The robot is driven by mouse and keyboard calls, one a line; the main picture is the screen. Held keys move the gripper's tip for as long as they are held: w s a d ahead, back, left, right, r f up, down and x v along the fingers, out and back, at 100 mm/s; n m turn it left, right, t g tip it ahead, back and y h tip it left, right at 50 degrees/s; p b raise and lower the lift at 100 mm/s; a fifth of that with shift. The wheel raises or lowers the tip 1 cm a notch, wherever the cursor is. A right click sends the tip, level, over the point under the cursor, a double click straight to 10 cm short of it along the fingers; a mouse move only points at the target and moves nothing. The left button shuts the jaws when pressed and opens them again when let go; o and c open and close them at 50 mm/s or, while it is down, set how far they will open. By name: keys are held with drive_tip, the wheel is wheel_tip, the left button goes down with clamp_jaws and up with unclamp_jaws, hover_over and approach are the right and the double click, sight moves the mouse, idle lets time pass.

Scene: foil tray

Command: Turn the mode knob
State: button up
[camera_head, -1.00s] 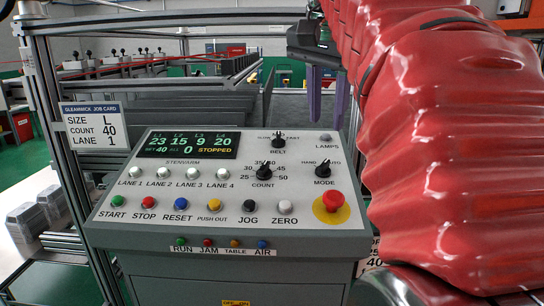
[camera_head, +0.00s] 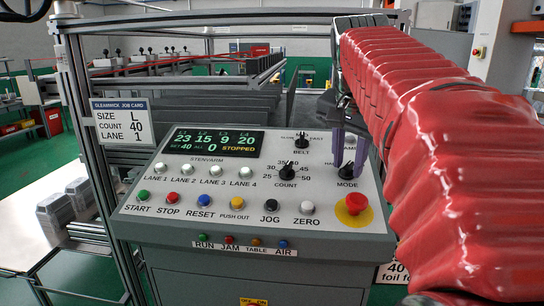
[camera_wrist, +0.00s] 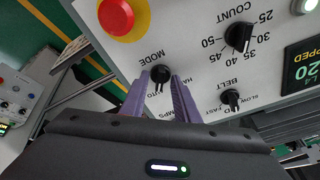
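The mode knob (camera_head: 347,171) is a small black knob with a pointer at the right of the grey control panel (camera_head: 300,222). It also shows in the wrist view (camera_wrist: 160,73), upside down with its MODE label. My gripper (camera_head: 349,165) has two purple fingers, open and apart. In the wrist view the fingertips (camera_wrist: 160,78) lie on either side of the knob, with gaps showing. I cannot tell whether they are down around it or still above it. The fingers partly hide the HAND and AUTO labels.
The red emergency button (camera_head: 356,203) on its yellow base sits just below the mode knob. The count knob (camera_head: 287,170) and belt knob (camera_head: 302,141) are to the left. The display (camera_head: 205,143) reads STOPPED. A job card (camera_head: 123,121) hangs at the left.

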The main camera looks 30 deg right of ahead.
drive_tip(key=shift+c, duration=0.4)
clamp_jaws()
drive_tip(key=shift+d, duration=0.15)
drive_tip(key=shift+n, duration=0.4)
drive_tip(key=n, duration=0.2)
drive_tip(key=shift+n+t, duration=0.3)
drive_tip(key=n, duration=0.3)
drive_tip(key=shift+s+n+y, duration=0.1)
drive_tip(key=shift+n+y, duration=0.3)
drive_tip(key=n, duration=0.3)
drive_tip(key=n+y, duration=0.1)
drive_tip(key=n, duration=0.3)
drive_tip(key=shift+f+t, duration=0.1)
drive_tip(key=shift+t, duration=0.2)
